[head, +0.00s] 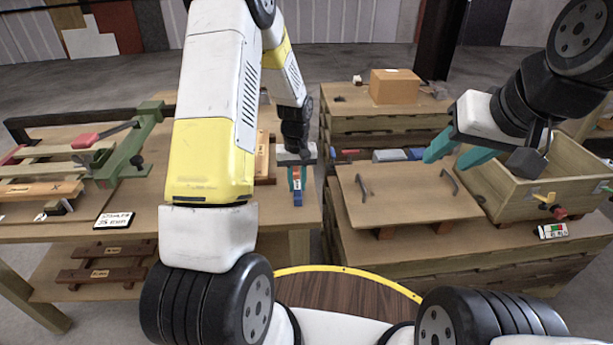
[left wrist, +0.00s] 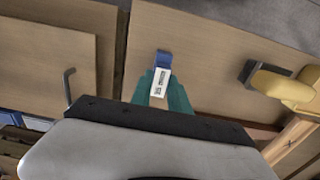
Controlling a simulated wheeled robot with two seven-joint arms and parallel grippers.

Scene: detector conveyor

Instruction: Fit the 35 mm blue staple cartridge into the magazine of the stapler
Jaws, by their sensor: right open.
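The blue staple cartridge (head: 297,199) has a white label and hangs upright from my left gripper (head: 295,175). In the left wrist view the cartridge (left wrist: 163,68) sits between the teal fingers, which are shut on it. My right gripper (head: 455,152) is open and empty above the right bench, beside the wooden crate.
A card marked 35 mm (head: 113,220) lies on the left bench (head: 60,235). Wooden pieces lie near it and on the shelf below. The right bench holds a board with two handles (head: 405,196) and a wooden crate (head: 520,205). A cardboard box (head: 395,86) stands behind.

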